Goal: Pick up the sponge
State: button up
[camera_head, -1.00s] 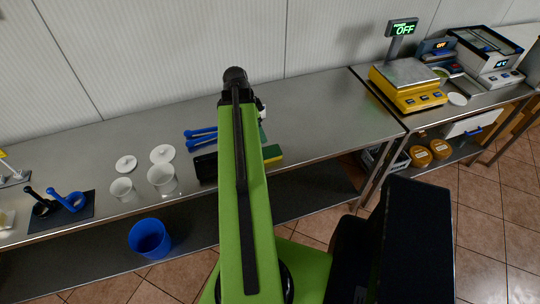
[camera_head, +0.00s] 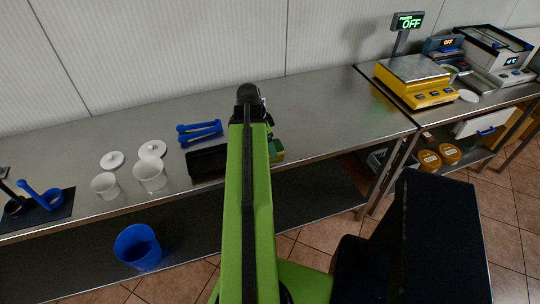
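The sponge (camera_head: 277,154), yellow and green, lies on the steel table (camera_head: 330,110) near its front edge, just right of my green arm. The arm hides its left part. My arm reaches forward over the table. Only a small dark part of my gripper (camera_head: 269,120) shows past the arm's far end, just behind the sponge in the picture. Its fingers are hidden, so I cannot tell whether they are open or touch the sponge.
A black tray (camera_head: 207,163) and blue tongs (camera_head: 199,131) lie left of the arm. Two white cups (camera_head: 149,175) and two white lids stand further left. A yellow scale (camera_head: 415,80) is at the right. A blue bin (camera_head: 138,246) stands below. The table right of the sponge is clear.

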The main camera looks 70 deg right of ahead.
jog(key=shift+s+d+f, duration=0.1)
jog(key=shift+f, duration=0.5)
jog(key=shift+r, duration=0.2)
jog(key=shift+f, duration=0.25)
jog(key=shift+c, duration=0.3)
jog(key=c, duration=1.4)
jog(key=shift+o, duration=0.2)
notch_tip(320, 180, up, 10)
jog(key=p, duration=1)
jog(key=shift+r, duration=0.25)
